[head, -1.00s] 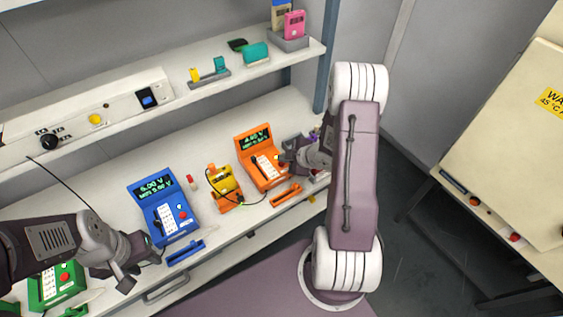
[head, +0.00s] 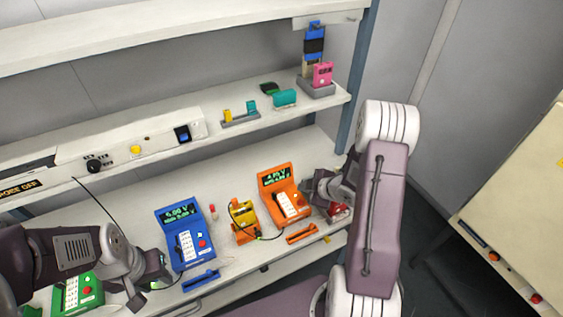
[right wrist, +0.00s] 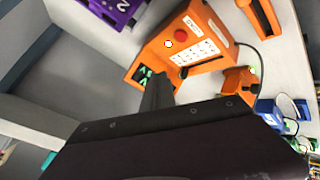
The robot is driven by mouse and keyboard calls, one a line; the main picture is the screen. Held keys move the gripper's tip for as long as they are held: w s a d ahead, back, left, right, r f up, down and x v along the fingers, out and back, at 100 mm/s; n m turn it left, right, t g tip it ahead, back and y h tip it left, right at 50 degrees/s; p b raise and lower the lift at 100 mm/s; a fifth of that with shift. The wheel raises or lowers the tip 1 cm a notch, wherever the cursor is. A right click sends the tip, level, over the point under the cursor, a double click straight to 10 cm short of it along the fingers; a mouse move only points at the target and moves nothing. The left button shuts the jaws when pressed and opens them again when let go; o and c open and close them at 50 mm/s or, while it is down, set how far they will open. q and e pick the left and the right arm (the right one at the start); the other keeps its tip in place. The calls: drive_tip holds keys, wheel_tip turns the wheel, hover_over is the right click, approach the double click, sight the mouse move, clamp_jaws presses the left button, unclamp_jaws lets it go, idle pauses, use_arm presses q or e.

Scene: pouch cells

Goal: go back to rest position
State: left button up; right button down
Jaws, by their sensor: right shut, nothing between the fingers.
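My right gripper (head: 316,200) is just right of the orange meter (head: 290,205) in the head view. In the right wrist view its fingers (right wrist: 158,90) are together with nothing between them, and the orange meter (right wrist: 188,45) shows behind them. My left gripper (head: 152,285) is low at the left, between the green meter (head: 80,295) and the blue meter (head: 185,245). Its finger gap is not clear, and I see nothing held.
A yellow device (head: 243,220) stands between the blue and orange meters. A red object (head: 340,211) lies beside my right gripper. A purple device (right wrist: 115,10) shows in the right wrist view. A shelf (head: 205,150) runs above the bench, holding a pink item (head: 323,74) in a grey holder.

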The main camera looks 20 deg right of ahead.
drive_tip(key=w+a+r+t, duration=0.1)
drive_tip(key=w+a+r, duration=0.2)
drive_tip(key=a+r, duration=0.9)
drive_tip(key=s+f+m+g+h, duration=0.1)
drive_tip(key=s+m+g, duration=0.3)
drive_tip(key=s, duration=0.6)
drive_tip(key=s+f+m+g+h, duration=0.1)
drive_tip(key=s+f+m+g, duration=0.2)
drive_tip(key=s+m, duration=0.5)
drive_tip(key=shift+s+d+f+m+g, duration=0.15)
drive_tip(key=shift+s+d+m+g, duration=0.15)
drive_tip(key=shift+s+g, duration=0.7)
drive_tip(key=shift+s, duration=0.25)
